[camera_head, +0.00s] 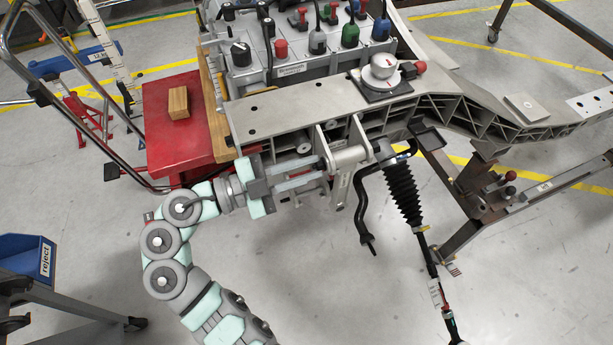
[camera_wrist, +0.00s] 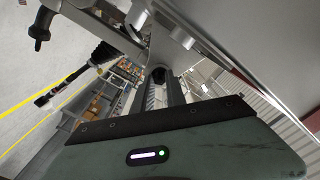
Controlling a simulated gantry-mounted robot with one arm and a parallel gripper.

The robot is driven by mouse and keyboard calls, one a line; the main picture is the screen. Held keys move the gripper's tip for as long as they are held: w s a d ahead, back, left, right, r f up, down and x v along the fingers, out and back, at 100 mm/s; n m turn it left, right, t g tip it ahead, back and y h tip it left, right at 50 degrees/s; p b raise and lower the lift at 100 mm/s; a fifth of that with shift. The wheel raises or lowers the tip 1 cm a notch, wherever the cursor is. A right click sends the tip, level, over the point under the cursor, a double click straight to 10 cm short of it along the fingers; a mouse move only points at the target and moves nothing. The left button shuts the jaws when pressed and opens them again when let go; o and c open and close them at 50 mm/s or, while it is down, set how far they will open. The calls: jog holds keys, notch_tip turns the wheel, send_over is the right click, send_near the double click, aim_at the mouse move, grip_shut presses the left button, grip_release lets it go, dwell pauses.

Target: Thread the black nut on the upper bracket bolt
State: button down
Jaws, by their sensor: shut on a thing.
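My gripper (camera_head: 324,170) reaches in from the left, level with the bracket (camera_head: 340,191) under the grey chassis beam. In the wrist view, its two fingers run forward from the dark palm and close on the small black nut (camera_wrist: 159,75) at the tips (camera_wrist: 162,80). The nut shows as a dark round shape close to the metal bracket plate (camera_wrist: 168,48). I cannot tell whether it touches the upper bracket bolt, which I cannot make out in either view. In the head view the nut is hidden at the fingertips.
The chassis beam (camera_head: 290,112) lies directly above my gripper. A black bellows shaft (camera_head: 402,192) and a curved black bar (camera_head: 360,212) hang to the right. A red cabinet (camera_head: 180,140) with a wooden block (camera_head: 178,102) stands left. A blue reject bin (camera_head: 28,258) is lower left.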

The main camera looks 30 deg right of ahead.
jog(key=shift+r, duration=0.15)
jog(key=c, duration=1.4)
grip_release()
jog(key=shift+a, duration=0.15)
jog(key=shift+c, duration=0.2)
jog(key=shift+o, duration=0.8)
jog(key=w+a, duration=0.1)
jog(key=a, duration=0.7)
jog(key=shift+w+a, duration=0.2)
jog(key=shift+a, duration=0.2)
jog(key=shift+s, duration=0.1)
